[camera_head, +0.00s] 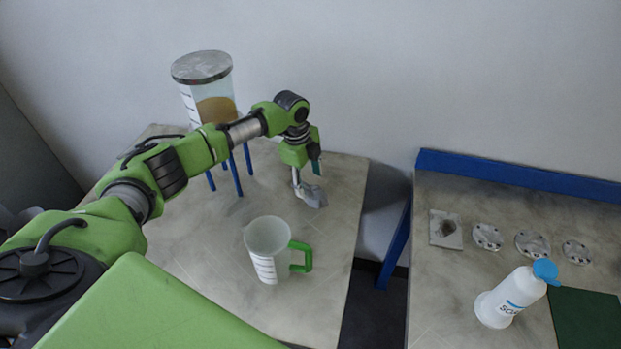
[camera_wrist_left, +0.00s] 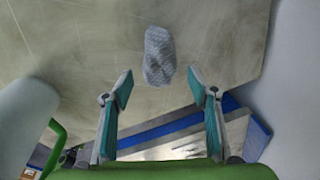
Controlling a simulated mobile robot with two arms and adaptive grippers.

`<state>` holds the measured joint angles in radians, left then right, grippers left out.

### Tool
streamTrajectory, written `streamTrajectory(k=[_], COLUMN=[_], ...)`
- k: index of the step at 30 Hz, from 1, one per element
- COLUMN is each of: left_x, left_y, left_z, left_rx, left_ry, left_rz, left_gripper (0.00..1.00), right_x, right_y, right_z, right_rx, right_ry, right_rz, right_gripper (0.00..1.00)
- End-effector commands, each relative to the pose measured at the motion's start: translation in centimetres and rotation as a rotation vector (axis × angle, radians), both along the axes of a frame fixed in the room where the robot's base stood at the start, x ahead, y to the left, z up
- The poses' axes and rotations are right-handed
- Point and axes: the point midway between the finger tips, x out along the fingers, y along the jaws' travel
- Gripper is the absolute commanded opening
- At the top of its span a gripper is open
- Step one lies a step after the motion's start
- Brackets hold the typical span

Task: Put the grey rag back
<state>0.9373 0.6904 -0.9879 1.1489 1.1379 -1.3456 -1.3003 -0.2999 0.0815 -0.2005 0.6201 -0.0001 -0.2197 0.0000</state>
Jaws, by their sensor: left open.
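The grey rag (camera_wrist_left: 159,55) is a small, pale grey, dotted bundle lying on the left table. It also shows in the head view (camera_head: 314,196), near the table's right side, partly behind my gripper. My left gripper (camera_wrist_left: 160,86) is open and empty, its two fingers apart, and the rag appears beyond the fingertips without visible contact. In the head view my left gripper (camera_head: 305,188) points down right at the rag. My right gripper is not in view.
A measuring jug (camera_head: 266,250) with a green handle stands in front of my left gripper. A lidded vessel (camera_head: 203,90) on blue legs stands behind my arm. Across a gap, the right table (camera_head: 440,290) holds a square plate (camera_head: 446,229), round flanges (camera_head: 487,237), a white bottle (camera_head: 508,300) and a green mat (camera_head: 590,320).

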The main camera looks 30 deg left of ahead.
Motion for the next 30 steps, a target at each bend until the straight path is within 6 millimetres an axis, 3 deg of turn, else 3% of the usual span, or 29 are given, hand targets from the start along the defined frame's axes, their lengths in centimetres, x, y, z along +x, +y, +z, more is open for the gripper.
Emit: streamTrajectory(k=[1,12,18,30], left_x=[-0.1,-0.8,-1.0,-1.0], left_y=[0.1,0.6,0.8,0.8], left_z=[1.6,6.6,7.6,7.6], left_rx=[0.000,-0.002,-0.001,-0.001], left_ry=[0.000,-0.001,0.000,0.000], left_rz=[0.000,0.000,0.000,0.000], left_gripper=[0.53,0.53,0.53,0.53], right_x=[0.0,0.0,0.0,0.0], right_y=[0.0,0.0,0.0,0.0], right_z=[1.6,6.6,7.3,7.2], right_rx=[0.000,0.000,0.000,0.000], right_ry=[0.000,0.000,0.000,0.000], right_rz=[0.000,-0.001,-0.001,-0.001], right_gripper=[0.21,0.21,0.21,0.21])
